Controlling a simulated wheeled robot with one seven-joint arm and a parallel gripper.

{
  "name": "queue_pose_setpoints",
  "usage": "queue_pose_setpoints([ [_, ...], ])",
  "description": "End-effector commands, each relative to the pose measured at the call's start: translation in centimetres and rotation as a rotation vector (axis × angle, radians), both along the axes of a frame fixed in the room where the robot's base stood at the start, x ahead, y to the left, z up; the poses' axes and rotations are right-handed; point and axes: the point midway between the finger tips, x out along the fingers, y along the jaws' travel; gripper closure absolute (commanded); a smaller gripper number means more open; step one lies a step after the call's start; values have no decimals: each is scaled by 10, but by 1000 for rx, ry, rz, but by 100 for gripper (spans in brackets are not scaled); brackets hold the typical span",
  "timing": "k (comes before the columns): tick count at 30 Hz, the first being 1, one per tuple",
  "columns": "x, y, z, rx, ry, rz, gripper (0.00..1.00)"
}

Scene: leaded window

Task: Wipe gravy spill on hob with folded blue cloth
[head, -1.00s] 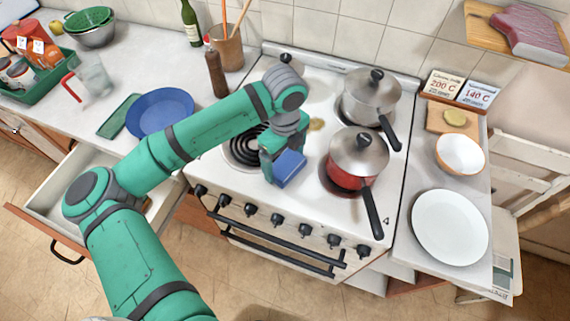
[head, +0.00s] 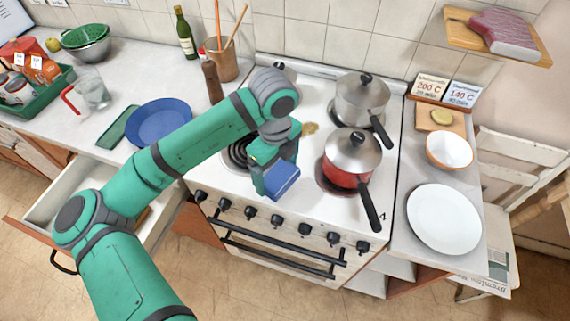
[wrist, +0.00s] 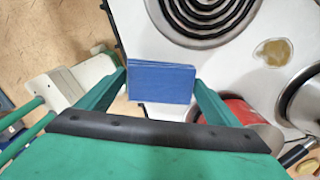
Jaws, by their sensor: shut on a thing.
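My gripper (head: 272,182) is shut on the folded blue cloth (head: 283,183), near the front edge of the hob (head: 316,215). In the wrist view the cloth (wrist: 162,83) sits between the two fingers. The gravy spill (wrist: 273,52) is a small brown patch on the white hob top, right of the coil ring (wrist: 205,12). In the head view the spill (head: 309,128) lies behind and right of the gripper, apart from the cloth, between the coil ring and the pans.
A red pan (head: 348,160) with a lid stands right of the gripper, its handle pointing forward. A steel pot (head: 361,98) stands behind it. A pepper mill (head: 212,82) and blue plate (head: 160,124) are on the left counter. An open drawer (head: 160,215) juts out below.

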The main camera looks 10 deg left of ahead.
Motion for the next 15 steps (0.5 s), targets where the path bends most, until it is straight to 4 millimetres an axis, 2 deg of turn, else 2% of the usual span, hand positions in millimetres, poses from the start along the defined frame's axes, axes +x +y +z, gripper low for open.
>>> queue_pose_setpoints([
  [9,1,-5,29,1,0,-11,50],
  [15,1,-7,40,0,0,-13,50],
])
